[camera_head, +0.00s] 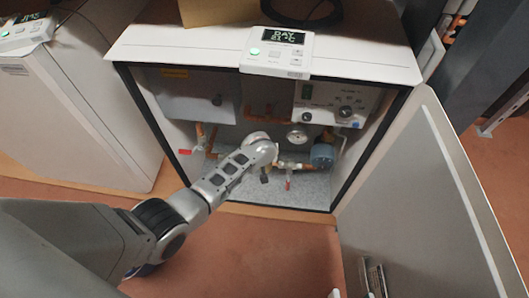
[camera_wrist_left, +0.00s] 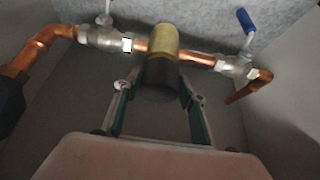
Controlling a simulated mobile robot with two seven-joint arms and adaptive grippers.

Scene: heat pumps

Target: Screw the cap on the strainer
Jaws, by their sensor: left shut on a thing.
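The strainer (camera_wrist_left: 163,40) is a brass-coloured cylinder on a copper pipe line, at the top middle of the left wrist view. A dark round cap (camera_wrist_left: 160,76) lines up with its near end; I cannot tell whether the two are threaded together. My left gripper (camera_wrist_left: 157,90) has one finger on each side of the cap and is shut on it. In the head view my left arm reaches into the open cabinet, and its wrist hides the fingers, cap and strainer.
The white cabinet (camera_head: 340,62) has its door (camera_head: 425,190) swung open to the right. Inside are a pressure gauge (camera_head: 297,134), a blue pump (camera_head: 322,155) and a red-handled valve (camera_head: 288,184). In the wrist view a blue valve handle (camera_wrist_left: 245,20) stands right of the strainer.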

